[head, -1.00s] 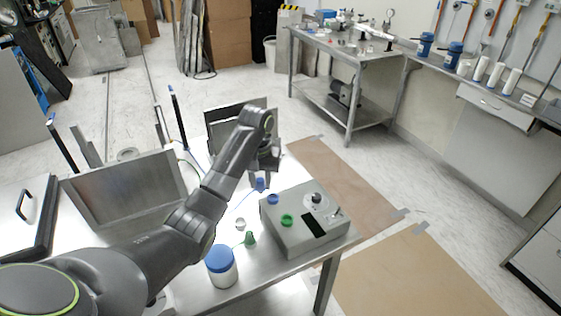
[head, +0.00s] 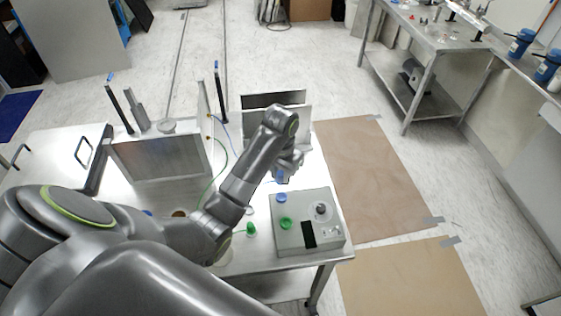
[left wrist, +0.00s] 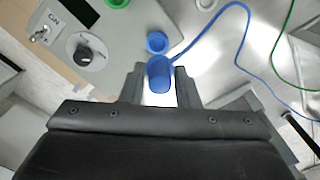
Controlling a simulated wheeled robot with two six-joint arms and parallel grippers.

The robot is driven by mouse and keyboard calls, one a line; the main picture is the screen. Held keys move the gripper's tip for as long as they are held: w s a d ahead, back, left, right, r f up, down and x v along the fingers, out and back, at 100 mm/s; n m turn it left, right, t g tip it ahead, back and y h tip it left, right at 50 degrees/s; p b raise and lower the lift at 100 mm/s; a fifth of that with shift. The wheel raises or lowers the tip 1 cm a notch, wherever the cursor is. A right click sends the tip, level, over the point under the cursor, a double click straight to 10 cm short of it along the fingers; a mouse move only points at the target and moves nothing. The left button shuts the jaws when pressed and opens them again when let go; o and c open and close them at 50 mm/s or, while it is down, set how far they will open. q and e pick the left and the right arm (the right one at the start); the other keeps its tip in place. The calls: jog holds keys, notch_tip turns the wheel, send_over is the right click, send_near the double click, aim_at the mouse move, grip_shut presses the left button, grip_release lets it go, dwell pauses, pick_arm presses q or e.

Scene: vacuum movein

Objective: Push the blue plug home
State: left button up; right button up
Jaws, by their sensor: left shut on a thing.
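My left gripper (head: 284,168) is shut on the blue plug (head: 280,178), just behind the grey control box (head: 296,250). In the left wrist view the plug (left wrist: 159,76) sits between the two fingers, with a blue cable (left wrist: 238,40) trailing from it to the right. In the left wrist view the ring (left wrist: 156,42) lies just beyond the plug, and the two look apart, though the gap in depth is hard to judge. My right gripper is not in view.
A green socket (head: 285,223), a knob (head: 321,210) and a dark display are on the box. A green plug (head: 251,230) stands on the steel table left of it. Metal panels (head: 160,158) stand behind my arm.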

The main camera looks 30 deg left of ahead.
aim_at(281, 181)
pick_arm(q)
jog(key=shift+s+d+r, duration=0.1)
jog(key=shift+s+r, duration=0.1)
jog(key=shift+r, duration=0.05)
jog(key=shift+w+d+f, duration=0.1)
jog(key=shift+f, duration=2.05)
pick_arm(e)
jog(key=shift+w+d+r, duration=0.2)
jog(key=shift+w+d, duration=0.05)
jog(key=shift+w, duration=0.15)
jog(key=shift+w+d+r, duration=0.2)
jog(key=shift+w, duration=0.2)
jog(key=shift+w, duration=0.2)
pick_arm(q)
jog(key=shift+f, duration=0.2)
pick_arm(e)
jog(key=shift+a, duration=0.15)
pick_arm(q)
jog(key=shift+f, duration=0.2)
